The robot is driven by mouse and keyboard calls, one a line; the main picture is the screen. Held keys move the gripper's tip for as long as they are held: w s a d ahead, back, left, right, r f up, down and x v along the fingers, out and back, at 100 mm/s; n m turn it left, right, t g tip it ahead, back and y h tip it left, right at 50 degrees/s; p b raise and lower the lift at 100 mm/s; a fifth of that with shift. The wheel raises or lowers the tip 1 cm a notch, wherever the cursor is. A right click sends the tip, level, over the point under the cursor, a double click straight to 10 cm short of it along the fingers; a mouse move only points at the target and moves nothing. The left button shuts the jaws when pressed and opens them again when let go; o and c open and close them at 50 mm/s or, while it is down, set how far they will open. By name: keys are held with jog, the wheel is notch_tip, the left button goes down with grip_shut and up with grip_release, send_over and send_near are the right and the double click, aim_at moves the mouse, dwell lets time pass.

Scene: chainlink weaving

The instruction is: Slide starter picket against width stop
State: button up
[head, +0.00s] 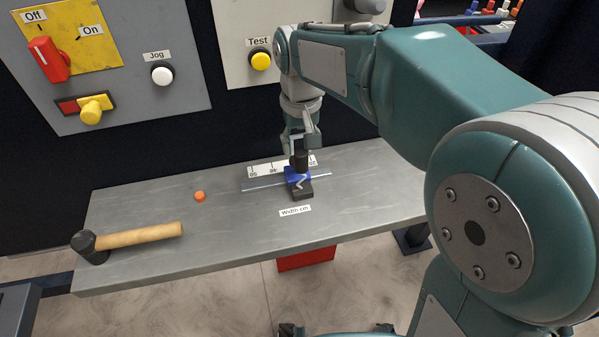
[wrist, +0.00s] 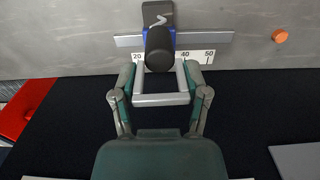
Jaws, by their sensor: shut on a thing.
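The width stop is a blue slider (head: 291,174) with a black upright knob (head: 301,160) and a dark block (head: 301,191) in front, set on a flat metal rail (head: 262,183). My gripper (head: 301,146) reaches down from above and is shut on the black knob. In the wrist view the knob (wrist: 160,48) sits between my fingertips (wrist: 160,72), and the blue slider (wrist: 144,32) is partly hidden behind it. I cannot make out a separate starter picket.
A numbered scale (head: 265,169) runs behind the rail. A hammer (head: 130,237) and an orange button (head: 199,197) are on the grey bench (head: 350,222), left of the stop. Control panels (head: 130,110) stand behind it. The bench's right part is clear.

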jog(key=shift+f, duration=0.1)
jog(key=o, duration=1.3)
jog(key=shift+a, duration=0.1)
notch_tip(320, 180, up, 12)
jog(key=s+d+f+m+t, duration=0.1)
jog(key=s+d+f+t, duration=0.1)
jog(key=s+d, duration=0.3)
jog(key=s+d+f+m+t, duration=0.1)
jog(key=s+d+f, duration=0.3)
jog(key=s+d, duration=0.1)
jog(key=s+d+f+m+t, duration=0.1)
jog(key=s+d+f+t, duration=0.1)
jog(key=s+d, duration=0.4)
jog(key=shift+s+f+t, duration=0.3)
jog(key=shift+s+f, duration=0.4)
jog(key=shift+f, duration=0.15)
